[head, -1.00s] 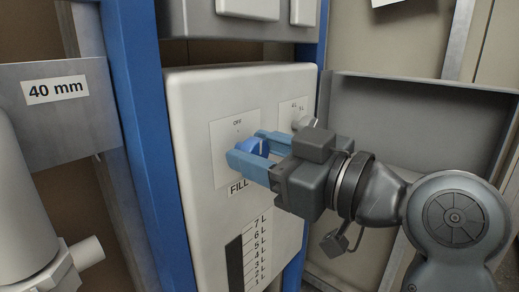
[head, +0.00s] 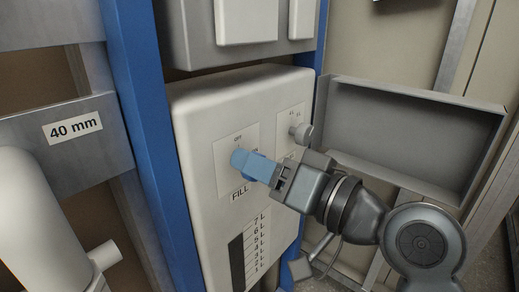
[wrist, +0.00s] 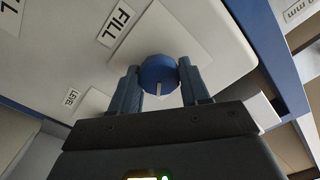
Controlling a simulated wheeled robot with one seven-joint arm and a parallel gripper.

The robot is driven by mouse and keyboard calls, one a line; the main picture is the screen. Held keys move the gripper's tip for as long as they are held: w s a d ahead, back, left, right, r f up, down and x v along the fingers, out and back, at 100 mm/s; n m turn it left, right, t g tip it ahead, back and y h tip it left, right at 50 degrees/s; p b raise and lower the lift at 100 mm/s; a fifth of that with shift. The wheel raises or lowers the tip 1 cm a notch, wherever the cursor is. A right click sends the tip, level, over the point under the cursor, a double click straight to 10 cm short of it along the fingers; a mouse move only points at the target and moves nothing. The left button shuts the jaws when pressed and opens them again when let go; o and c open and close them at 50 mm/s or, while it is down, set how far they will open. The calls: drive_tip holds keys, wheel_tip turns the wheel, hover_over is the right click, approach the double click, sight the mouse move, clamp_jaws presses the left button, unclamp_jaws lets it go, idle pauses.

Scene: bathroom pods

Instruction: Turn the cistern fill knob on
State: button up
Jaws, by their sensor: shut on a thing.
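The blue fill knob (wrist: 158,70) is round and sits on a white plate (head: 224,183) on the cistern front, above the FILL label (head: 240,193). My gripper (head: 243,163) is shut on the knob, one finger on each side, as the wrist view shows. A pale mark on the knob faces the bottom of the wrist picture. In the head view the fingers hide most of the knob.
A grey knob (head: 301,133) sits on a second plate just right of my gripper. A level scale (head: 250,250) is below. Blue posts (head: 146,130) flank the cistern. A grey open box (head: 405,135) stands at the right, behind my arm.

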drive_tip(key=shift+w+d+r+m+p, duration=0.1)
drive_tip(key=shift+m+p, duration=1.5)
drive_tip(key=shift+m, duration=0.3)
drive_tip(key=shift+w+d+r+m+p, duration=0.1)
drive_tip(key=shift+m+p, duration=1.5)
drive_tip(key=shift+m, duration=0.3)
drive_tip(key=o, duration=0.7)
drive_tip(key=shift+f, duration=0.1)
drive_tip(key=o, duration=0.3)
drive_tip(key=shift+a+f, duration=0.1)
drive_tip(key=shift+s, duration=0.1)
drive_tip(key=shift+b+v, duration=0.75)
drive_tip(key=shift+v, duration=3.15)
